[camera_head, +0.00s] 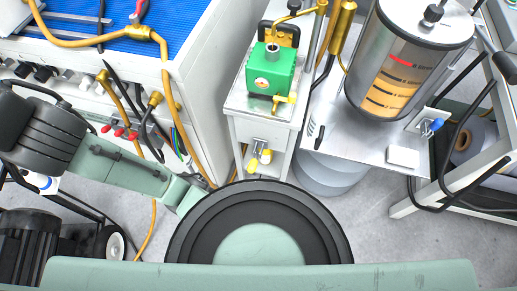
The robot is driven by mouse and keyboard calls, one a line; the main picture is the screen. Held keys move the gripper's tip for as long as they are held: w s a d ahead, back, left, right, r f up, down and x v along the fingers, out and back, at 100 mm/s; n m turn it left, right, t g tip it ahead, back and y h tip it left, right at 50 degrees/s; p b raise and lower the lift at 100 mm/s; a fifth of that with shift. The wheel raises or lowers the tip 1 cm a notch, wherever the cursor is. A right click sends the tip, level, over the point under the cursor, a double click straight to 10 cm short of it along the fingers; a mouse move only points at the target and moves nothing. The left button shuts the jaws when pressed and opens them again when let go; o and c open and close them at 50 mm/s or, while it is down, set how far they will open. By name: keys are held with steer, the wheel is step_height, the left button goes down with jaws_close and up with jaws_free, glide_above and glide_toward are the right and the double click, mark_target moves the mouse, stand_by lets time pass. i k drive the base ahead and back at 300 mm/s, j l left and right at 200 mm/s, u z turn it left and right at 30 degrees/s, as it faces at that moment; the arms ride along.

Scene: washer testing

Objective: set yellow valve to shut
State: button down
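Two yellow valve parts show near the middle. One yellow handle (286,98) sits at the lower right of a green box (270,70) on a small white stand. A second yellow valve (266,156) is on the front face of that stand, with a yellow piece below left. I cannot tell which one the task means, nor whether either is open or shut. My gripper is not in view, and nothing of mine is seen touching either valve.
A blue-handled valve (436,124) is on the metal bench at right, below a clear tank (408,65). A white cabinet (195,85) with a blue top, hoses and red knobs stands at left. Grey floor (400,250) is bare at lower right.

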mark_target(251, 167)
steer(key=k+u, duration=0.1)
steer(key=k, duration=0.9)
